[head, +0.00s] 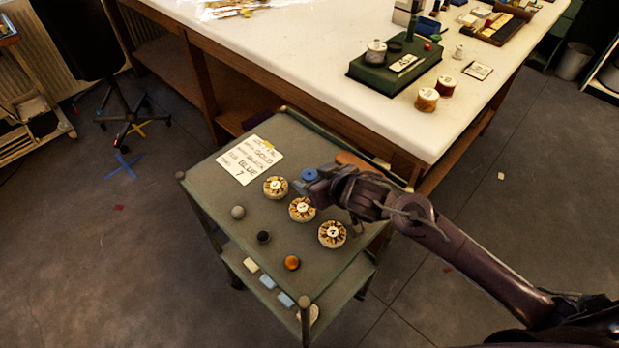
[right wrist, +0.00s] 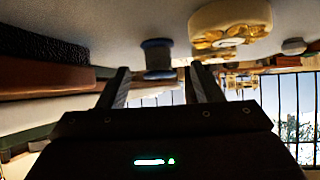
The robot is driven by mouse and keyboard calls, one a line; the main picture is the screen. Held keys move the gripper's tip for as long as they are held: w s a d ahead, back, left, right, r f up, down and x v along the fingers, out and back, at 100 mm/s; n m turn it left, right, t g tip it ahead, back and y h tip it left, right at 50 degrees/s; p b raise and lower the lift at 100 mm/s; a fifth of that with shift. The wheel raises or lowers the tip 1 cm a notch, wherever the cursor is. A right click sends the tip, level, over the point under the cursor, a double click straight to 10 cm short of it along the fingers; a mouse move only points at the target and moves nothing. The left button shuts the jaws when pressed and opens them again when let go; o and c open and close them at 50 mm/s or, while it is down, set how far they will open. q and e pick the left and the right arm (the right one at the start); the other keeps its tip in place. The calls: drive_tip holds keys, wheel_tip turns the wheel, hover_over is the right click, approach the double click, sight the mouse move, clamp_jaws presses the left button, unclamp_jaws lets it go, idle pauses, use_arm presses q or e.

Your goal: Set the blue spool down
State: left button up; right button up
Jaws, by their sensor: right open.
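The blue spool (head: 309,174) stands on the top of the small green trolley (head: 210,197), beside the round gold-and-cream discs. My right gripper (head: 314,186) reaches in from the right, low over the trolley top, with its tips at the spool. In the right wrist view, which looks upside down, the blue spool (right wrist: 157,60) is upright with its base against the trolley surface. It lies between the two spread fingers, with a gap on each side. My left gripper is not in view.
Three gold-and-cream discs (head: 276,187) sit close to my right gripper. A grey knob (head: 238,212), a black knob (head: 263,237) and an orange knob (head: 291,262) lie nearer the front. A written card (head: 250,160) lies at the back left. A large white table (head: 330,75) stands behind.

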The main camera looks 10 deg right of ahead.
sight(313, 179)
drive_tip(key=shift+x, duration=1.55)
drive_tip(key=shift+d, duration=0.1)
drive_tip(key=shift+c, duration=0.4)
drive_tip(key=c, duration=1)
drive_tip(key=shift+c, duration=0.2)
